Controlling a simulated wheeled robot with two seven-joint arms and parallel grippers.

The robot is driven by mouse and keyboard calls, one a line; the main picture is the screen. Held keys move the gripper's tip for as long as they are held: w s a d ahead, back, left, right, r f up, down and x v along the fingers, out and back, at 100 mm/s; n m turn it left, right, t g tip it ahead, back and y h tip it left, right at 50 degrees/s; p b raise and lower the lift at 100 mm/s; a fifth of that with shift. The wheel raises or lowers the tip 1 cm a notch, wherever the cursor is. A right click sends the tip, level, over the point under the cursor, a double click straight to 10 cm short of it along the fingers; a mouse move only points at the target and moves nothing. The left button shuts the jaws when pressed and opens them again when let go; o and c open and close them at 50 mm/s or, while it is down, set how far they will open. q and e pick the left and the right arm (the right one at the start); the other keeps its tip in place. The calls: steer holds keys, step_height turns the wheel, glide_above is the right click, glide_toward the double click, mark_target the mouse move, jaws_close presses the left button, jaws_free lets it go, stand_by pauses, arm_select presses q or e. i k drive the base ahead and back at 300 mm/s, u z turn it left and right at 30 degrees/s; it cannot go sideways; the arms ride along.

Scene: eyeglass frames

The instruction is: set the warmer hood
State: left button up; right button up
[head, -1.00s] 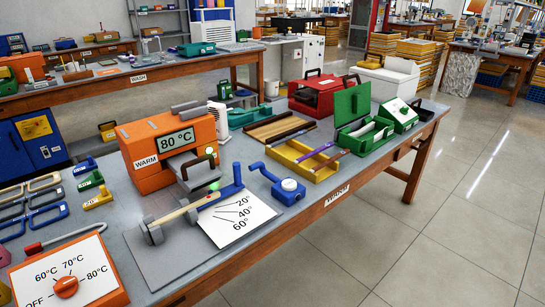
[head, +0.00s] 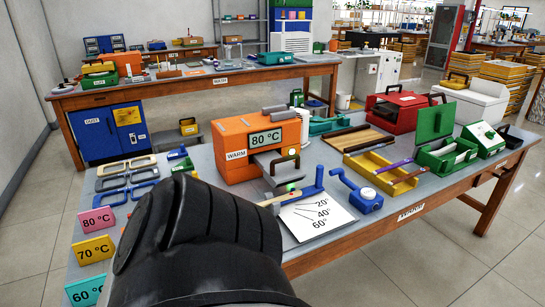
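The orange warmer (head: 236,158) stands mid-bench with a green "80 °C" display and a "WARM" label. Grey pieces (head: 277,110) lie on its top; I cannot tell whether they are the hood. A large black part of my arm fills the lower middle of the head view and hides the bench in front of the warmer, including the dial panel. Neither gripper's fingers show.
Eyeglass frames (head: 128,180) lie at the left, with pink, yellow and teal temperature cards (head: 94,221) in front. A blue fixture (head: 365,198) and angle sheet (head: 318,217) lie right of my arm. A yellow tray (head: 384,174) and open green box (head: 445,152) stand farther right.

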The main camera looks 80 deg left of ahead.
mark_target(273, 157)
steer(key=k, duration=0.75)
steer(key=u, duration=0.75)
